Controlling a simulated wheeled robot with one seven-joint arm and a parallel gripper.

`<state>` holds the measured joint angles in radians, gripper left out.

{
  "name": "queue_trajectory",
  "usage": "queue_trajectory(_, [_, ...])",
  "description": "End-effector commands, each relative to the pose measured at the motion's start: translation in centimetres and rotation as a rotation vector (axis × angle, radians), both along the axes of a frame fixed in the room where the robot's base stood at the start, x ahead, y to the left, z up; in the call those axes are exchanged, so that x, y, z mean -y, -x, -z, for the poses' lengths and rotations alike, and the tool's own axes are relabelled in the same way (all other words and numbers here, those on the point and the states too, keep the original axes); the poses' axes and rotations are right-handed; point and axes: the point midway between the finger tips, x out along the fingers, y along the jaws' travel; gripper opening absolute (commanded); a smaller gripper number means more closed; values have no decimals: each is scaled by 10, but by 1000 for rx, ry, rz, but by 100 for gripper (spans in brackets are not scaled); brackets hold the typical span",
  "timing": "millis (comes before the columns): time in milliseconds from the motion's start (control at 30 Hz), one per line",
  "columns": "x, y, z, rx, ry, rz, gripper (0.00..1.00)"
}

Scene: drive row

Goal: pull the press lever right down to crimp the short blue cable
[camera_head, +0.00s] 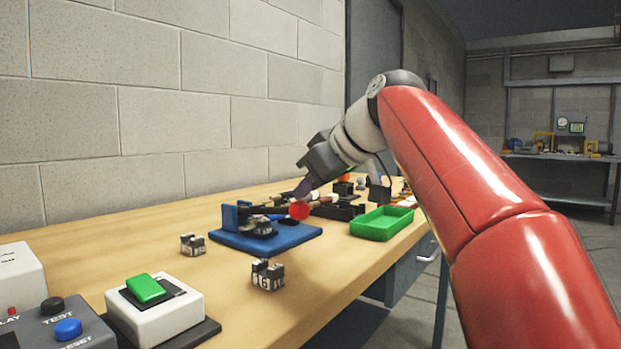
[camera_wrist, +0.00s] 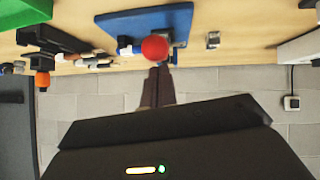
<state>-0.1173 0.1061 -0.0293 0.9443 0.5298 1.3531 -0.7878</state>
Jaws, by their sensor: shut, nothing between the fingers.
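The press stands on a blue base plate (camera_head: 262,240), which also shows upside down at the top of the wrist view (camera_wrist: 135,22). Its dark lever ends in a red ball knob (camera_head: 299,210) and looks low and near level over the plate. The knob is also in the wrist view (camera_wrist: 155,48). My gripper (camera_head: 299,195) is shut and empty, its fingertips just above the knob. In the wrist view the fingertips (camera_wrist: 157,72) end right beside the knob; I cannot tell whether they touch it. I cannot make out the short blue cable.
A green tray (camera_head: 381,223) stands right of the press. Small metal blocks (camera_head: 267,275) (camera_head: 193,244) lie in front of it. A green push button box (camera_head: 150,303) and a control box (camera_head: 55,325) are at the near left. A block wall runs behind the bench.

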Motion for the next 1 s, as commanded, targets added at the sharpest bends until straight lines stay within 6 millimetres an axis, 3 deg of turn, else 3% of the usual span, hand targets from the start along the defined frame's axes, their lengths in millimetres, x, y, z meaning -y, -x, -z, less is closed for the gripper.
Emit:
queue_trajectory(467, [1, 0, 5, 4, -4, 0, 0])
queue_trajectory(867, [8, 5, 39, 57, -76, 1, 0])
queue_trajectory(1000, [8, 5, 41, 54, -74, 0, 0])
